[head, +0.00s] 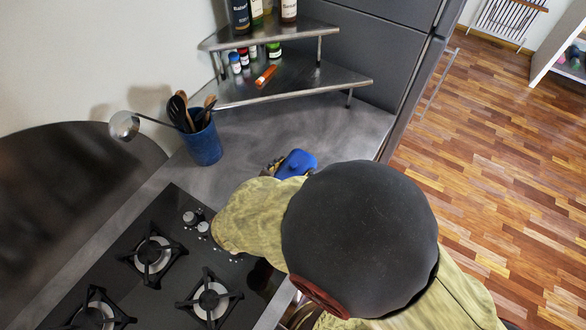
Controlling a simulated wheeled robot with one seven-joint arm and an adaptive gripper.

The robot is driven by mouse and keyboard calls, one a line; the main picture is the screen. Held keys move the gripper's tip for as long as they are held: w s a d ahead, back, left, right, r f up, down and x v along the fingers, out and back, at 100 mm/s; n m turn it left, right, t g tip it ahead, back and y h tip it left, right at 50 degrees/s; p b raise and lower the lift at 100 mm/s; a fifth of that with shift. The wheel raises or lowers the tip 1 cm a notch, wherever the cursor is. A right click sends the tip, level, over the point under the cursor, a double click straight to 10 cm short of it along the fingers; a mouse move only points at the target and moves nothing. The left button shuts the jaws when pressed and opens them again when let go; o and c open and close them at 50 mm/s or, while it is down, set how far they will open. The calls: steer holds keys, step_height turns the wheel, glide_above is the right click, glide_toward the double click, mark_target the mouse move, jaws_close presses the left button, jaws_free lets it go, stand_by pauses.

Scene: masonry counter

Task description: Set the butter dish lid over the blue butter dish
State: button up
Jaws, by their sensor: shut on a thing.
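A blue piece (297,163) with a raised part on top shows on the grey counter side, just past my arm. It looks like the butter dish lid, but its lower part is hidden. Only a small part of my gripper (272,167) shows, at the left edge of the blue piece. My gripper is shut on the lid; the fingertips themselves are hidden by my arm. I cannot make out a separate blue butter dish, nor tell whether it lies under the lid.
A blue utensil crock (203,145) with a ladle and spoons stands at the counter's back left. A metal corner shelf (310,85) holds bottles and jars behind. A gas hob (150,265) lies at lower left. Grey counter (300,120) is clear below the shelf.

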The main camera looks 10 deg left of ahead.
steer(key=shift+f+b, duration=2.05)
steer(key=shift+f, duration=1.2)
steer(key=shift+f+b, duration=0.7)
steer(key=shift+f, duration=0.65)
steer(key=shift+f, duration=0.35)
steer(key=shift+f+b, duration=0.7)
steer(key=shift+f, duration=0.2)
steer(key=o, duration=1.9)
steer(key=shift+c, duration=0.2)
steer(key=v, duration=1.2)
